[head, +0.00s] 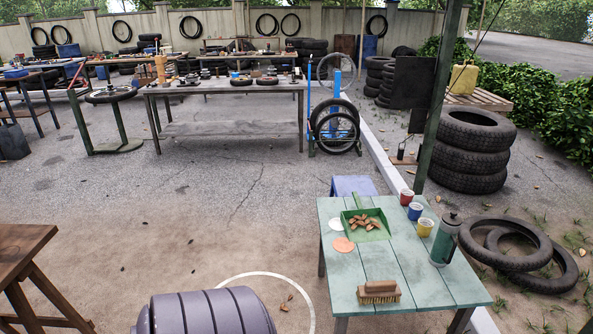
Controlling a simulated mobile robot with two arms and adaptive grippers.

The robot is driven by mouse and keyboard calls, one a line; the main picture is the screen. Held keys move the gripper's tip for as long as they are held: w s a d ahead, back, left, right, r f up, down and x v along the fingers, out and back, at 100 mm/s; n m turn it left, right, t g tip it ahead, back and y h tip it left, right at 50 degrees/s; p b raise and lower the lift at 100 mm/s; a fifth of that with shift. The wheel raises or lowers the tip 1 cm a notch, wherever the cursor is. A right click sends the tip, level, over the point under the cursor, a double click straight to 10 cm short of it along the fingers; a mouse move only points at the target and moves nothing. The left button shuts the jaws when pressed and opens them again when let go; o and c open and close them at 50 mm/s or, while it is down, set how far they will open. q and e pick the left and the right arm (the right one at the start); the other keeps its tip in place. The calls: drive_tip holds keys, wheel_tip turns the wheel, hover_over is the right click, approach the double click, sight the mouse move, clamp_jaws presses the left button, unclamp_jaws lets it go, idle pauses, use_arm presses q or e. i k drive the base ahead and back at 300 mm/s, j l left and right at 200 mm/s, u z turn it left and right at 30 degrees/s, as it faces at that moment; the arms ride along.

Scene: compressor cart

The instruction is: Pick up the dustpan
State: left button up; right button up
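A green dustpan (361,236) lies on the pale green wooden table (388,263) at the lower right. Its handle points toward the far side of the table, and several brown dry leaves or scraps lie in its pan. A wooden brush (380,292) with pale bristles lies near the front edge of the same table, apart from the dustpan. Neither my left nor my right gripper is in view.
Three cups, red (407,195), blue (415,211) and yellow (425,227), and a dark green flask (445,240) stand right of the dustpan. A ribbed grey cylinder (206,314) fills the bottom centre. Tyres (470,150) are stacked at right. Open ground lies left of the table.

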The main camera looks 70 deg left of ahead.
sight(358, 235)
drive_tip(key=u, duration=1.65)
drive_tip(key=z, duration=2.6)
drive_tip(key=u, duration=2.95)
drive_tip(key=i+j+u, duration=0.15)
drive_tip(key=i+u, duration=0.15)
drive_tip(key=i, duration=0.25)
drive_tip(key=i+u, duration=0.25)
drive_tip(key=i, duration=0.25)
